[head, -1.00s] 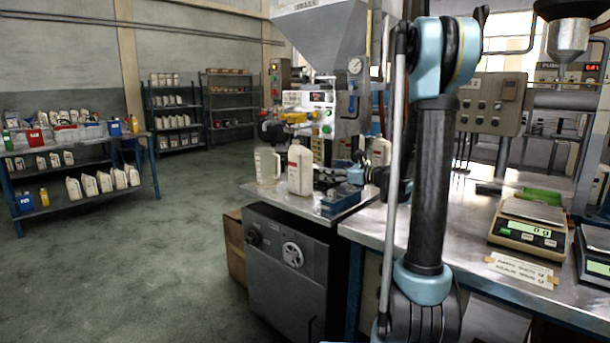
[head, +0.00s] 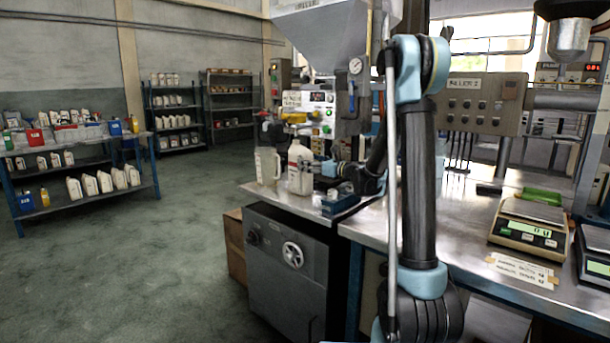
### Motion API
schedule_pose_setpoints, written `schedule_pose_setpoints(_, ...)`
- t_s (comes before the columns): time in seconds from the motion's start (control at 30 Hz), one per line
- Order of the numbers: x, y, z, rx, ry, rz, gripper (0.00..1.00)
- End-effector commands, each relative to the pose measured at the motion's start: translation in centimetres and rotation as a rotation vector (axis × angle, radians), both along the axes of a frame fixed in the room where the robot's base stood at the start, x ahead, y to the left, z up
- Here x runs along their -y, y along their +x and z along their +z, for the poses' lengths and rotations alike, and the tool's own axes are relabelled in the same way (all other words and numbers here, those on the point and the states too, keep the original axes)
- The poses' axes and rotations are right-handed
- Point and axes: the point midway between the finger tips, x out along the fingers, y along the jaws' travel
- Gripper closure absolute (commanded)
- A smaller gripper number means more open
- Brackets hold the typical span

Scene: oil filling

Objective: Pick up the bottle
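A white bottle (head: 299,176) with a small label stands upright on the metal top of the filling station, under the hopper machine. A cream jug (head: 267,166) with a handle stands close on its left. My gripper (head: 318,171) is small and dark, at the bottle's right side, reaching in from the right at about the bottle's mid-height. Its fingertips are too small and dark to tell whether they touch the bottle or how far apart they are. My arm hides part of the bench behind.
A blue tray (head: 340,204) lies at the front edge of the station top, just below my wrist. A scale (head: 526,228) and signs sit on the right bench. The hopper (head: 326,35) and its valve hang above. Shelves of bottles (head: 80,165) stand left; the floor between is clear.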

Motion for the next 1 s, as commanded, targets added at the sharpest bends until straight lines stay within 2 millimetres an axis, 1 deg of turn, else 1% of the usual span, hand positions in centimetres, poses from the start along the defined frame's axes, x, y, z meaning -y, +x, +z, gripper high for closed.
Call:
schedule_pose_setpoints(0.27,-1.1,0.8,0.0,0.0,0.0,0.0,0.25)
schedule_pose_setpoints(0.5,-3.6,2.8,0.1,0.0,0.0,0.002,0.25)
schedule_pose_setpoints(0.57,-4.1,3.2,0.1,0.0,0.0,0.001,0.25)
schedule_pose_setpoints(0.67,-4.4,3.5,0.1,0.0,0.0,-0.001,0.25)
schedule_pose_setpoints(0.83,-4.4,3.5,0.1,0.0,0.0,-0.002,0.25)
schedule_pose_setpoints(0.87,-4.3,3.5,0.1,0.0,0.0,-0.001,0.31)
schedule_pose_setpoints(0.9,-4.3,3.5,0.1,0.0,0.0,-0.001,0.4)
schedule_pose_setpoints(0.97,-4.3,3.5,0.1,0.0,0.0,-0.001,0.54)
schedule_pose_setpoints(1.0,-4.3,3.5,0.1,0.0,0.0,-0.001,0.63)
